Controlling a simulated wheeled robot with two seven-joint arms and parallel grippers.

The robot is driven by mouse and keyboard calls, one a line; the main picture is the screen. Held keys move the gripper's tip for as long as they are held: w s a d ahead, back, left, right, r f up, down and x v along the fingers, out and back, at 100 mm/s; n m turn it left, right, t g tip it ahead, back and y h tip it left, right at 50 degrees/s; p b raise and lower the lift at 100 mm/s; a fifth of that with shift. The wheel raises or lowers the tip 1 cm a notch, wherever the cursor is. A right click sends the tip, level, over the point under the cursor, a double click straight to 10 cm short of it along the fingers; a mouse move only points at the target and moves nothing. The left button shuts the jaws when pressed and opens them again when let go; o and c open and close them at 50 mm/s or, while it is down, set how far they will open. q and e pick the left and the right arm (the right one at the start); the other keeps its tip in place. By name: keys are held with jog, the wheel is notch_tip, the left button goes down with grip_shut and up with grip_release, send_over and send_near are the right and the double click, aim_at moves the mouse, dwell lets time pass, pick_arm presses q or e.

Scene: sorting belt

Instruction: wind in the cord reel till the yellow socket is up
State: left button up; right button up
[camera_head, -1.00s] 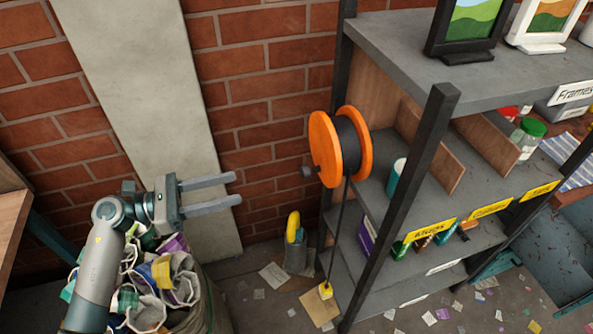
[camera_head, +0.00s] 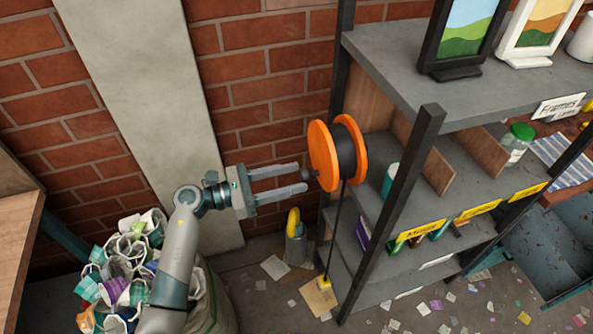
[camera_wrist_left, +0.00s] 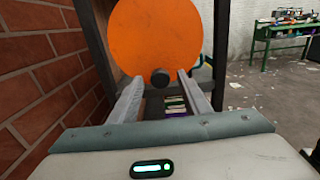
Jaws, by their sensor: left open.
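An orange cord reel (camera_head: 324,156) with a black drum is mounted on the side of the shelf post. Its dark crank knob (camera_head: 309,175) sticks out to the left. A black cord hangs from the reel to the yellow socket (camera_head: 324,282), which is low near the floor by a piece of cardboard. My left gripper (camera_head: 302,180) is open, its fingertips close to the knob. In the left wrist view the orange disc (camera_wrist_left: 157,40) fills the top middle, and the knob (camera_wrist_left: 160,78) appears between the open fingers, not gripped. My right gripper is not in view.
The grey shelf unit (camera_head: 390,62) stands right of the reel, with frames on top and labelled bays. A brick wall is behind. A sack of scraps (camera_head: 130,270) sits below my left arm. A grey container with a yellow handle (camera_head: 295,240) stands on the littered floor.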

pick_arm(q)
jog(key=shift+x, duration=0.95)
grip_shut()
jog(key=shift+a, duration=0.15)
